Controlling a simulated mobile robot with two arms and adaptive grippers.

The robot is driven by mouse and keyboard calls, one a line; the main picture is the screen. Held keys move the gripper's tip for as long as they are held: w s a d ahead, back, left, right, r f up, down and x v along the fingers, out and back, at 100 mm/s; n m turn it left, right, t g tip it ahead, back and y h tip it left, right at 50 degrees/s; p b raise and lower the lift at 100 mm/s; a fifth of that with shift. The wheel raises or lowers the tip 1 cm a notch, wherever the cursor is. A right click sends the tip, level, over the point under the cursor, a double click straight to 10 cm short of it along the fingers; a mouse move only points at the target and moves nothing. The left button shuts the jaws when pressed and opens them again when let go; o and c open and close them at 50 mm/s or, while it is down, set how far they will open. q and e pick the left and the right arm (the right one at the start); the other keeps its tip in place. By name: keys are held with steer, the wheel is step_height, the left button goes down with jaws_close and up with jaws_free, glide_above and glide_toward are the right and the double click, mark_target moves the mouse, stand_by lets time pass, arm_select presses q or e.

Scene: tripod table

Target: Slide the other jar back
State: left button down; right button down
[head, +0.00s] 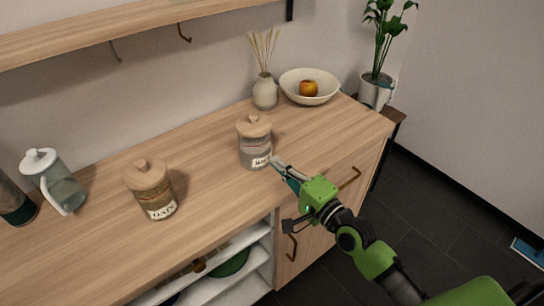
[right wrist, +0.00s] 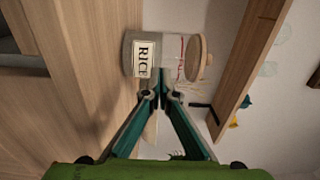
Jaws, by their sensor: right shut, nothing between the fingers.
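A glass jar with a wooden lid and a RICE label, the rice jar (head: 254,148), stands upright on the wooden sideboard top (head: 205,190). It also shows in the right wrist view (right wrist: 170,52), sideways, straight beyond my fingertips. I cannot tell whether the tips touch the glass. My left gripper is out of view.
A reed vase (head: 265,93) and a bowl with fruit (head: 309,86) stand behind the rice jar. A glass pitcher (head: 60,185) is at the far left. A shelf with hooks (head: 110,32) runs above. The top between the two jars is clear.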

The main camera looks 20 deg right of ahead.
mark_target(255, 144)
steer(key=shift+x, duration=1.4)
